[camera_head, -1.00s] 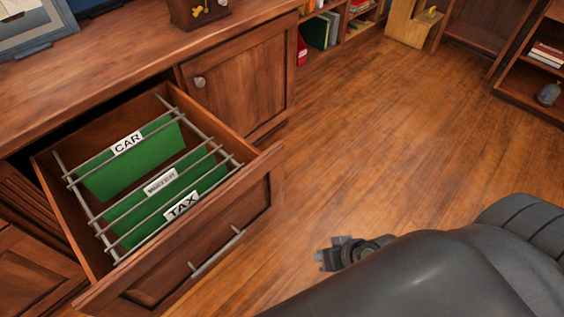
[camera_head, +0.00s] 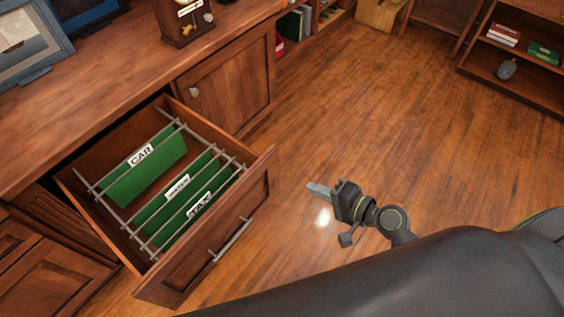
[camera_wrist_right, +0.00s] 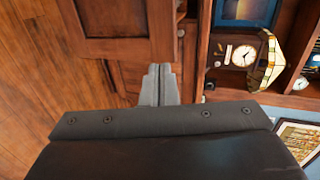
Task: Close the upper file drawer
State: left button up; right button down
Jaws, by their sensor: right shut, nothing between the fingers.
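The upper file drawer (camera_head: 190,272) is pulled out of the wooden cabinet at the left of the head view. Green hanging files labelled CAR and TAX (camera_head: 148,172) hang on metal rails inside it. A metal bar handle (camera_head: 231,240) is on its front. My right gripper (camera_head: 319,190) is shut and empty, to the right of the drawer front and apart from it. In the right wrist view its fingertips (camera_wrist_right: 158,75) are together, in front of a wooden panel; I cannot tell whether that panel is the drawer. My left gripper is not in view.
A closed cabinet door (camera_head: 235,85) is beside the drawer. Open wooden floor (camera_head: 360,110) lies right of the drawer. A bookcase (camera_head: 535,85) stands far right.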

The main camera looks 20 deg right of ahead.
jog(key=p, duration=0.1)
send_near(266, 163)
jog(key=x, duration=0.6)
jog(key=shift+w+a, duration=0.1)
jog(key=shift+a, duration=0.15)
jog(key=shift+w, duration=0.15)
